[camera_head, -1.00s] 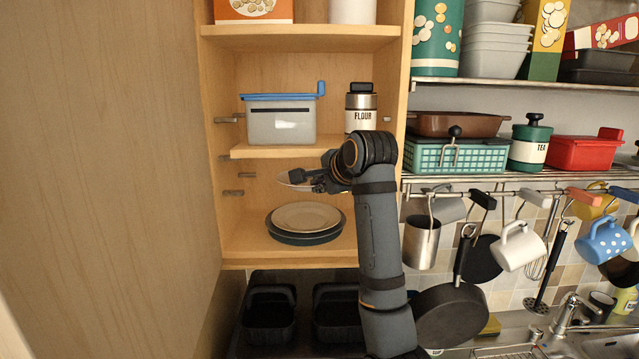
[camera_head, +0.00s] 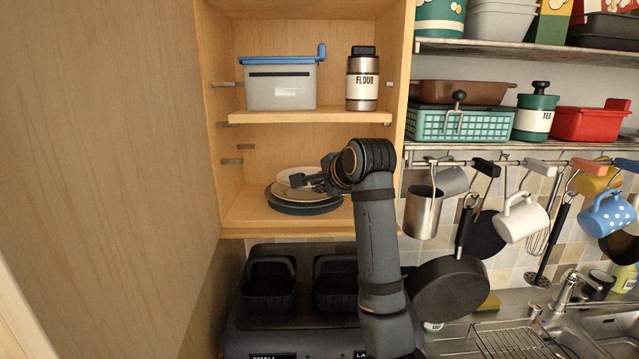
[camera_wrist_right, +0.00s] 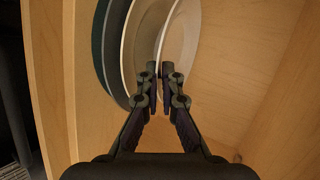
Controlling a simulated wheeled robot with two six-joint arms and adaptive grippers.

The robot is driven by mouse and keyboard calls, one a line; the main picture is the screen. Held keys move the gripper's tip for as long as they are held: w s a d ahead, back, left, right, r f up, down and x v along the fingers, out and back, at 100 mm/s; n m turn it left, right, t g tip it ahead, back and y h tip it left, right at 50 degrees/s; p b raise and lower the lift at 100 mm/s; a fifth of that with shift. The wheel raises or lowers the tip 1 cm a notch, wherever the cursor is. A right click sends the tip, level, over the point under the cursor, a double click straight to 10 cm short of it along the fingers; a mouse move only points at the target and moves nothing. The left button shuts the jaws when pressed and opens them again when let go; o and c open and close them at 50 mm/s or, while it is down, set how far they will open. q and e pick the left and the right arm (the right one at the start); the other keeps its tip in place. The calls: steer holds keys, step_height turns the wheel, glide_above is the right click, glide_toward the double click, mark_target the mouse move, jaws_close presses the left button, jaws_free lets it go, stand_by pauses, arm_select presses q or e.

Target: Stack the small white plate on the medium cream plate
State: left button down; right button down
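The small white plate (camera_head: 288,174) is in the lower cabinet compartment, directly over the medium cream plate (camera_head: 283,192). The cream plate lies on a dark plate (camera_head: 300,209). My right gripper (camera_head: 300,181) reaches in from the right, its fingers at the near edge of the white plate. In the right wrist view the fingers (camera_wrist_right: 168,76) are close together on the white plate's rim (camera_wrist_right: 190,45), with the cream plate (camera_wrist_right: 142,35) and dark plate (camera_wrist_right: 109,45) beside it. Whether the white plate touches the cream one is hard to tell. My left gripper is not in view.
A shelf (camera_head: 310,117) above holds a blue-lidded box (camera_head: 280,88) and a flour canister (camera_head: 362,80). The cabinet wall (camera_head: 231,190) is left of the plates. Mugs and utensils hang outside at the right.

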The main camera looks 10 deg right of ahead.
steer(key=c, duration=1.4)
jaws_free()
steer(key=shift+c, duration=0.2)
steer(key=shift+s, duration=0.1)
steer(key=shift+s+d+r, duration=0.1)
steer(key=shift+s+r, duration=0.15)
steer(key=shift+s, duration=0.25)
steer(key=shift+f+p+v, duration=0.25)
steer(key=shift+p+v, duration=0.1)
steer(key=shift+v, duration=1.25)
steer(key=shift+s+f+p+v, duration=0.1)
steer(key=shift+f+p+v, duration=0.05)
steer(key=shift+v, duration=0.8)
steer(key=shift+s+f+p+v, duration=0.1)
steer(key=shift+f+p+v, duration=0.1)
steer(key=shift+v, duration=0.75)
steer(key=shift+s+f+p+v, duration=0.1)
steer(key=shift+p+v, duration=0.05)
steer(key=shift+v, duration=0.8)
